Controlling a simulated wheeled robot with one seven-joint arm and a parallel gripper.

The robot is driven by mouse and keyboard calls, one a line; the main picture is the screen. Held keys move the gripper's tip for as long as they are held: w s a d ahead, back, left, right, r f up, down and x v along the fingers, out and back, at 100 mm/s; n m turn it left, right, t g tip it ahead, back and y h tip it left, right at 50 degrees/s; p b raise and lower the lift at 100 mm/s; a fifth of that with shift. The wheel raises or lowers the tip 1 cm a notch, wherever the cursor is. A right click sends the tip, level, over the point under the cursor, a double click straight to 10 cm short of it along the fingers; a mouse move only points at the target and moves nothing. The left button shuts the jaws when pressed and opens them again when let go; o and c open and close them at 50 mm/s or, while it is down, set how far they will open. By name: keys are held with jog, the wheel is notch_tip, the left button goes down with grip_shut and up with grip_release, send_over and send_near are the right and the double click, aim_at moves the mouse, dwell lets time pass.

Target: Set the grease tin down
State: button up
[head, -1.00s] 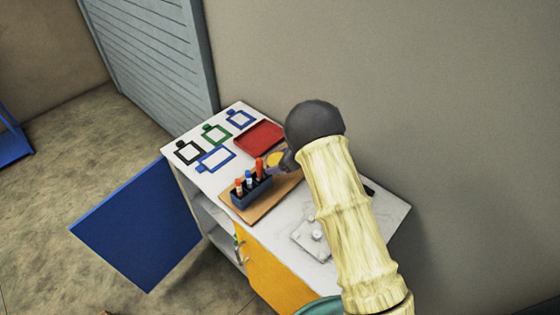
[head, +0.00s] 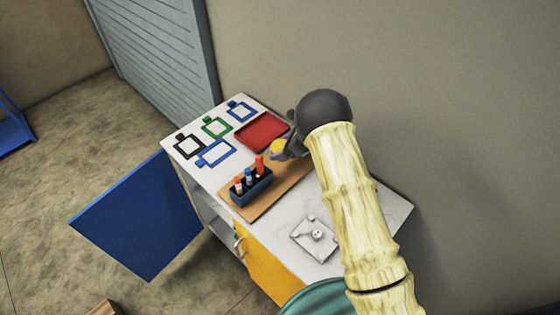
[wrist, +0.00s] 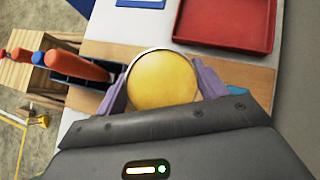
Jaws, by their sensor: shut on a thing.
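The grease tin (wrist: 163,78) is a round tin with a yellow top and a pale rim. In the wrist view it sits between the two purple fingers of my gripper (wrist: 162,88), which is shut on it. In the head view the tin (head: 279,147) shows as a small yellow patch at my gripper (head: 280,155), over the far part of the wooden board (head: 262,202), near the red tray. My arm hides part of that area. I cannot tell whether the tin's underside touches the board.
The red tray (head: 262,131) lies just beyond the tin. A dark blue holder (head: 252,190) with upright coloured tools stands on the board, left of the tin. Several coloured frames, one green (head: 215,128), lie at the far left. A metal plate (head: 315,238) lies nearer. A blue door (head: 138,217) stands open.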

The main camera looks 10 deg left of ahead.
jog(key=shift+a+f+p, duration=0.1)
jog(key=shift+f+p, duration=0.2)
jog(key=shift+f, duration=1.05)
jog(key=shift+f, duration=0.15)
notch_tip(320, 180, down, 4)
jog(key=shift+r+p, duration=0.2)
jog(key=shift+p, duration=0.7)
jog(key=shift+f, duration=0.15)
jog(key=shift+f, duration=0.2)
jog(key=o, duration=1.3)
jog(key=shift+r, duration=0.1)
